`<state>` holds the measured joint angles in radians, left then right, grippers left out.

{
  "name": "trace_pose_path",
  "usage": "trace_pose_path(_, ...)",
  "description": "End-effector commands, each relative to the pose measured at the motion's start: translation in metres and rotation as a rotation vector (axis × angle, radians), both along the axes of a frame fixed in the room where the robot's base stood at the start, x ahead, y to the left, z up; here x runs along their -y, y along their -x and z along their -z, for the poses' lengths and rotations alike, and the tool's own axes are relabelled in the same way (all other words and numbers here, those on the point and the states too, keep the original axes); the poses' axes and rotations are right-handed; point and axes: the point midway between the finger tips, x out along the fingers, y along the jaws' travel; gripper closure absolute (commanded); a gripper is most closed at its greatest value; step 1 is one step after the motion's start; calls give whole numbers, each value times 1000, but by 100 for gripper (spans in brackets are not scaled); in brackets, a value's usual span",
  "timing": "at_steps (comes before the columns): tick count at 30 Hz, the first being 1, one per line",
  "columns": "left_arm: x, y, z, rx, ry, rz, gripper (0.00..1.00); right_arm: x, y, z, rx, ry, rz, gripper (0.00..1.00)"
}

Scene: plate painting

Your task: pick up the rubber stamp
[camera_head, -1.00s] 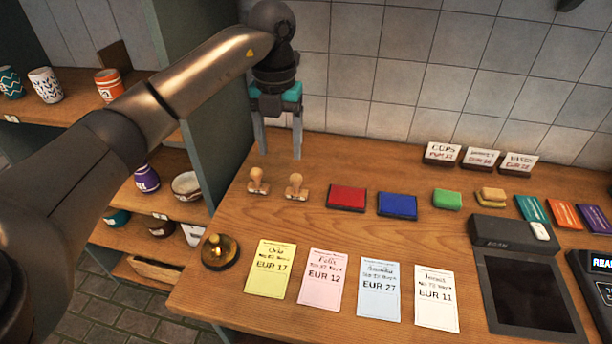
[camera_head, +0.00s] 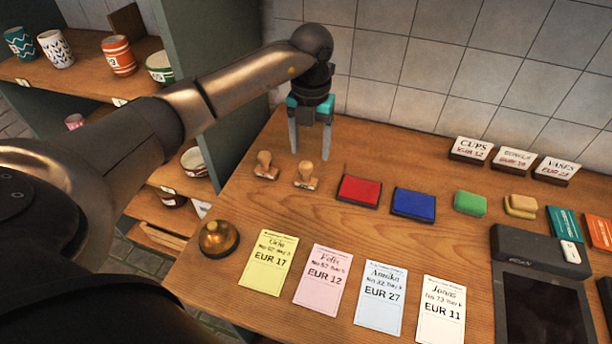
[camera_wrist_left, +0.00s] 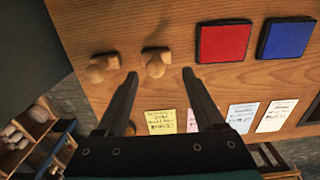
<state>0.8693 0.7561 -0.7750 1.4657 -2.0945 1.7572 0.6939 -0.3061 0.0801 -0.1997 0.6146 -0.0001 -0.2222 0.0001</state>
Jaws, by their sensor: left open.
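Two wooden rubber stamps with round knobs stand side by side on the wooden table: the left stamp (camera_head: 265,166) and the right stamp (camera_head: 305,177). My left gripper (camera_head: 311,156) points down above and just behind the right stamp, its fingers apart and empty. In the left wrist view, the right stamp (camera_wrist_left: 154,65) shows between and slightly beyond the two fingertips (camera_wrist_left: 160,73). The left stamp (camera_wrist_left: 102,68) lies outside the fingers, to the left. I cannot tell the exact height of the fingertips over the stamp. My right gripper is not in view.
A red ink pad (camera_head: 359,190) and a blue ink pad (camera_head: 413,204) lie right of the stamps. A brass bell (camera_head: 218,239) and several price cards (camera_head: 324,276) lie in front. The tiled wall (camera_head: 395,75) rises behind the table.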

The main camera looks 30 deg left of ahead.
Motion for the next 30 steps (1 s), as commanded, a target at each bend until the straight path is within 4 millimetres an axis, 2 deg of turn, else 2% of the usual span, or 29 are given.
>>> trace_pose_path(5,-1,2,11,-2,-1,0,30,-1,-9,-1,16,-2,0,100)
trace_pose_path(11,-7,10,38,-4,0,-2,30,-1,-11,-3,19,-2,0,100)
trace_pose_path(15,-6,8,54,-2,0,0,30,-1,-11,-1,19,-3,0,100)
trace_pose_path(23,-6,8,57,0,0,0,30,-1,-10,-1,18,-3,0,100)
trace_pose_path(30,-6,8,57,0,0,0,55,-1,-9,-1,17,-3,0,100)
